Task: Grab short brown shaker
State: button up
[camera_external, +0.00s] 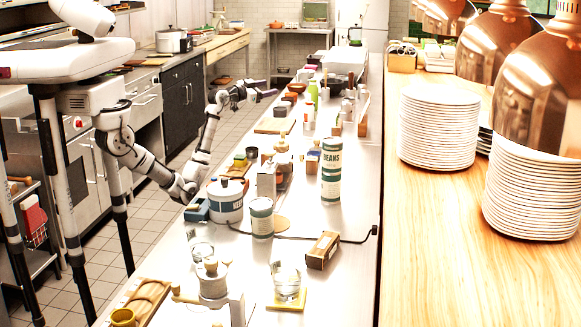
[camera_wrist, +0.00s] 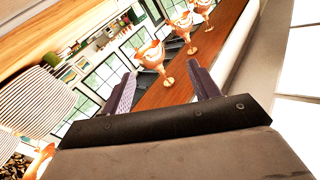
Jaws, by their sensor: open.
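My gripper (camera_external: 272,91) is raised above the far part of the steel counter (camera_external: 345,208) in the external view. In the wrist view its two fingers are apart with nothing between them (camera_wrist: 163,76). I cannot single out the short brown shaker with certainty. Small brown and pale items, too small to identify, stand on the counter right of my gripper, apart from it. The wrist view looks away from the counter items and shows no shaker.
A cutting board (camera_external: 274,126) lies below my gripper. Beans cans (camera_external: 331,180), a labelled pot (camera_external: 226,204) and a glass (camera_external: 286,280) crowd the nearer counter. Plate stacks (camera_external: 437,130) and copper lamps (camera_external: 545,95) are at the right. A cable crosses the counter.

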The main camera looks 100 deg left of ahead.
jog(key=w+d+f+m+h, duration=0.1)
jog(key=w+d+m+h, duration=0.25)
jog(key=w, duration=0.35)
jog(key=w+d+f+m+h, duration=0.1)
jog(key=w+d+m+h, duration=0.15)
jog(key=w+h, duration=0.4)
jog(key=w+d+m+g+h+b, duration=0.25)
jog(key=w+d+m+h, duration=0.5)
jog(key=w+d, duration=0.75)
jog(key=d+f+m+g+y, duration=0.1)
jog(key=f+g, duration=0.2)
jog(key=f, duration=0.2)
jog(key=d+f+m+g+y, duration=0.1)
jog(key=f+g, duration=0.2)
jog(key=f, duration=0.2)
jog(key=s+d+f+m+g+y, duration=0.1)
jog(key=f+g, duration=0.2)
jog(key=f, duration=0.2)
jog(key=shift+s+d+m, duration=0.1)
jog(key=shift+d+m, duration=0.15)
jog(key=shift+m, duration=0.1)
jog(key=shift+w+d+f+p, duration=0.2)
jog(key=shift+f+p, duration=0.5)
jog(key=shift+f, duration=0.75)
jog(key=shift+w+d+f+p, duration=0.15)
jog(key=shift+f+p, duration=0.55)
jog(key=shift+f, duration=0.7)
jog(key=c, duration=1.1)
